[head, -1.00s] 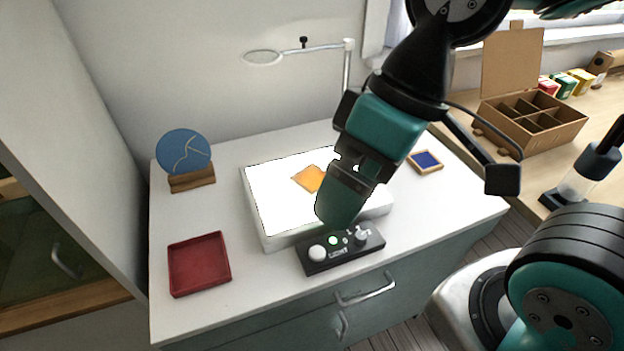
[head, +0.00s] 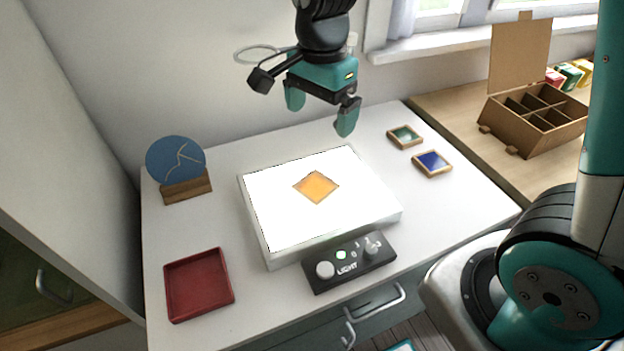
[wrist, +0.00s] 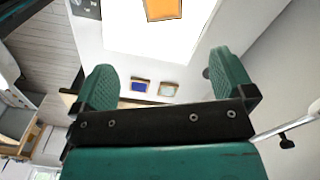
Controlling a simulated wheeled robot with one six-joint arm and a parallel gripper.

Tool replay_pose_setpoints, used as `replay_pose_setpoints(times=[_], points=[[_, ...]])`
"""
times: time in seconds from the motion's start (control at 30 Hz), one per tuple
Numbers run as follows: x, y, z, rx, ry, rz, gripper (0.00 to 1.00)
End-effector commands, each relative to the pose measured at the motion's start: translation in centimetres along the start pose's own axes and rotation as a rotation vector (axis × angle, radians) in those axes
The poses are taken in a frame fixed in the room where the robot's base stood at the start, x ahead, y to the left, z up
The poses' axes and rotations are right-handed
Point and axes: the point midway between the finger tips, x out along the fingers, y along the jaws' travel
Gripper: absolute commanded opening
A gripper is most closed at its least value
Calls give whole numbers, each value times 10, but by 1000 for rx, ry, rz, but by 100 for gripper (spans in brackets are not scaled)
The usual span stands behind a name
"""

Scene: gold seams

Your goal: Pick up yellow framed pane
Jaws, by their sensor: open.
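The yellow framed pane (head: 316,187) looks orange-yellow and lies flat on the lit white light panel (head: 275,215). It also shows at the top of the wrist view (wrist: 162,9). My gripper (head: 320,115) is open and empty, raised above the back of the table, behind and above the pane. In the wrist view my gripper's two teal fingers (wrist: 170,80) are spread wide with nothing between them touching.
A blue framed pane (head: 432,163) and a green framed pane (head: 405,137) lie right of the panel. A control box (head: 348,263) stands in front. A red tray (head: 198,284) and a blue disc on a wooden stand (head: 176,160) are left. A divided cardboard box (head: 533,125) stands right.

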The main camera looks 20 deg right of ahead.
Motion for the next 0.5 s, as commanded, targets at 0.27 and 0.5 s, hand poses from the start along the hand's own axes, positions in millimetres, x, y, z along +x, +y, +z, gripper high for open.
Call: replay_pose_setpoints(times=[0.27, 0.5], points=[[45, 1, -8, 53, 5, 12, 100], [98, 1, -8, 52, 5, 9, 100]])
